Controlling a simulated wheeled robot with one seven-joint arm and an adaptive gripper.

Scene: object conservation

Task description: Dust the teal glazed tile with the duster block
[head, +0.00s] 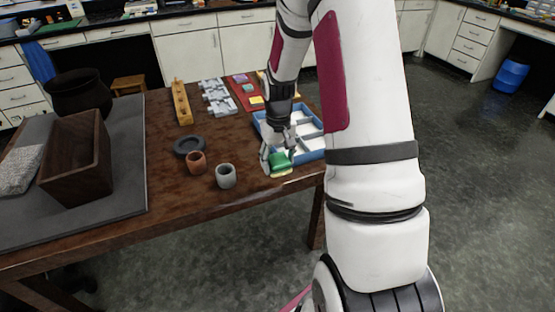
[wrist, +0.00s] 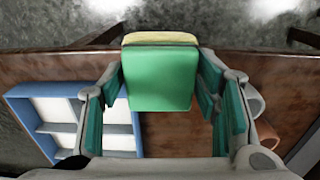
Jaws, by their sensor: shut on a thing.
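The duster block (head: 281,161) is green with a pale yellow underside. It is near the front right edge of the brown table, beside the blue tray. My gripper (head: 279,154) points down and is shut on it, with a finger on either side. In the wrist view the green block (wrist: 160,80) fills the space between the teal finger pads. I cannot tell whether the block touches the table. A small teal tile (head: 248,88) lies on a red board at the far side of the table, between a purple and a yellow piece.
A blue divided tray (head: 313,155) stands right behind my gripper. A grey cup (head: 226,176), an orange cup (head: 196,162) and a dark ring (head: 189,145) stand left. Grey-white blocks (head: 217,97) and a yellow wooden rack (head: 181,102) lie further back. A wooden box (head: 76,160) stands far left.

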